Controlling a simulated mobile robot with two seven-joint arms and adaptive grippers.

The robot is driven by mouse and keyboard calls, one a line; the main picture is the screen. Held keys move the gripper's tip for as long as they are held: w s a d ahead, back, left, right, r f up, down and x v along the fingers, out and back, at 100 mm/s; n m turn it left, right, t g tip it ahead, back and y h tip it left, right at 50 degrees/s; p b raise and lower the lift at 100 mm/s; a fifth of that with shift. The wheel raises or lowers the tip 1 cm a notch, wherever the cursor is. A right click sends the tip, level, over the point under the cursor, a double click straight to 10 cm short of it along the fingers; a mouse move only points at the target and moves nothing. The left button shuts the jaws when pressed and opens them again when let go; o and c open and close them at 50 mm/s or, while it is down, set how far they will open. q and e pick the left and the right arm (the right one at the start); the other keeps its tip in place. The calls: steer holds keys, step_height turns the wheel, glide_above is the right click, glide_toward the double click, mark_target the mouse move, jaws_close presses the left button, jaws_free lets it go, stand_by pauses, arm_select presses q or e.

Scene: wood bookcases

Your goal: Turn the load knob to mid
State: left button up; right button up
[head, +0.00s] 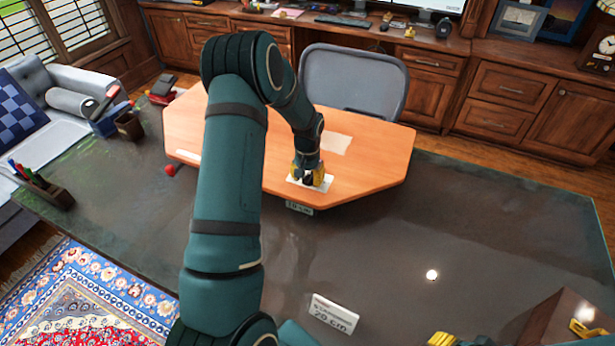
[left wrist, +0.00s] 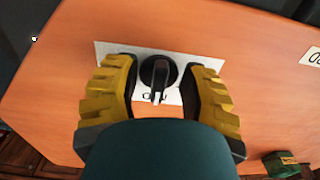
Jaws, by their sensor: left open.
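The load knob (left wrist: 159,70) is round and black with a raised grip bar. It sits on a white label plate (left wrist: 185,62) on an orange wood panel (head: 375,165). In the left wrist view the bar's pale-marked end points down toward partly hidden lettering. My left gripper (head: 312,179) is open, its yellow and black fingers on either side of the knob; it also shows in the left wrist view (left wrist: 160,92). Gaps show between fingers and knob. Yellow parts (head: 447,340) at the bottom edge of the head view may belong to my right gripper; its jaws cannot be made out.
The panel lies on a dark desk (head: 500,230). A white sign (head: 333,313) reading 20 cm stands near the front. A brown wooden box (head: 560,318) is at the bottom right. A grey chair (head: 355,80) is behind the panel. The desk's right middle is mostly clear.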

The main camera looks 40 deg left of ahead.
mark_target(307, 176)
arm_select(q)
step_height(307, 176, up, 12)
stand_by(0.5)
stand_by(0.5)
